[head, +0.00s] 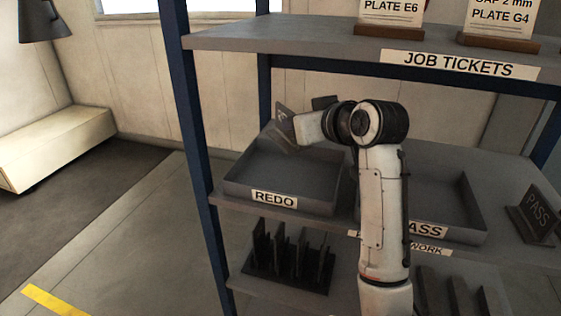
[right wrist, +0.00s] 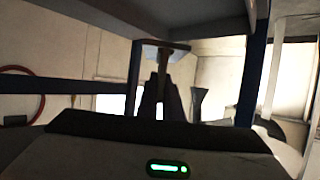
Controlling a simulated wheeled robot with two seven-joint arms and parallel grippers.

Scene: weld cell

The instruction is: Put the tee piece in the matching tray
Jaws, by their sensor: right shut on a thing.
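My right gripper (head: 283,138) is above the back left part of the REDO tray (head: 315,205). In the right wrist view its fingers (right wrist: 165,97) are shut on the tee piece (right wrist: 166,45), a brownish flat bar with a stem running down between the fingertips. In the head view I cannot clearly tell the tee piece from the dark shapes around the gripper. The PASS tray (head: 465,236) is on the same shelf to the right, partly hidden by my right arm. The visible floors of both trays look empty. My left gripper is not in view.
The JOB TICKETS shelf (head: 300,38) hangs above the trays and carries ticket cards. A PASS sign (head: 538,215) stands at the right. A rack with dark upright plates (head: 290,262) is on the lower shelf. A blue post (head: 198,130) bounds the left side.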

